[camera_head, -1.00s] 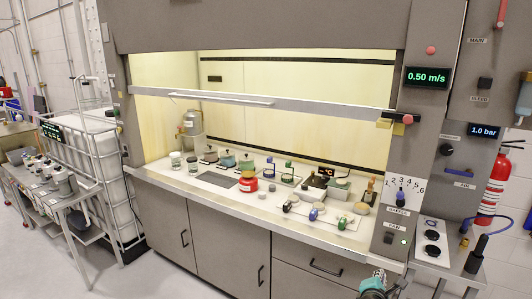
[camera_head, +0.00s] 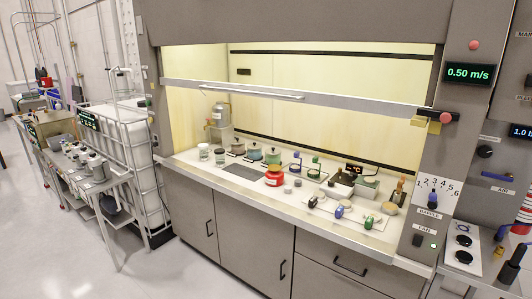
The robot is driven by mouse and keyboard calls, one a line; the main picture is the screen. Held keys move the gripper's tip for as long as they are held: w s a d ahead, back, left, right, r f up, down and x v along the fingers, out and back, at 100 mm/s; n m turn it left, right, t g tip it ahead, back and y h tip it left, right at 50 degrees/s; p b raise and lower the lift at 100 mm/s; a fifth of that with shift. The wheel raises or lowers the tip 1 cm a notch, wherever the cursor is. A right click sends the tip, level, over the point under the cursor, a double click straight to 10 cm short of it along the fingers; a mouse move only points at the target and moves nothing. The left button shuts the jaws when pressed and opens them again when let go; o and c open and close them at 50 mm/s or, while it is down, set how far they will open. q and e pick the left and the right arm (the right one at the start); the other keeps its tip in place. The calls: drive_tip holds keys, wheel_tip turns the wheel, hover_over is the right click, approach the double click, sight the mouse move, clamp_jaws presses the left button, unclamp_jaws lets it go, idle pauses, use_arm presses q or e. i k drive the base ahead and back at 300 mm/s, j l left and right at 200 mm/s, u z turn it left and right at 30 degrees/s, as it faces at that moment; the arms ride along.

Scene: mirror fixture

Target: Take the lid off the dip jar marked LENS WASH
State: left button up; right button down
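Several small vessels stand in a row on the fume hood's worktop, toward its back left. Two are clear jars with pale tops, a left one (camera_head: 204,152) and a right one (camera_head: 220,157). Beside them are a dark-topped pot (camera_head: 237,148), a teal pot (camera_head: 254,152) and a green pot (camera_head: 273,156), which seem to have knobbed lids. No label is readable at this size, so I cannot tell which is the jar marked LENS WASH. Neither of my grippers is in view.
The hood's sash (camera_head: 300,98) is raised, leaving an opening above the worktop. A red can (camera_head: 274,176) stands in front of the pots, beside a dark mat (camera_head: 243,172). A crowded trolley (camera_head: 95,180) and white tank (camera_head: 125,145) stand left. Open floor lies front left.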

sight(238, 141)
drive_tip(key=i+j, duration=0.5)
drive_tip(key=i, duration=0.2)
drive_tip(key=i+j, duration=0.55)
drive_tip(key=i, duration=0.15)
drive_tip(key=i+j, duration=0.5)
drive_tip(key=i, duration=0.2)
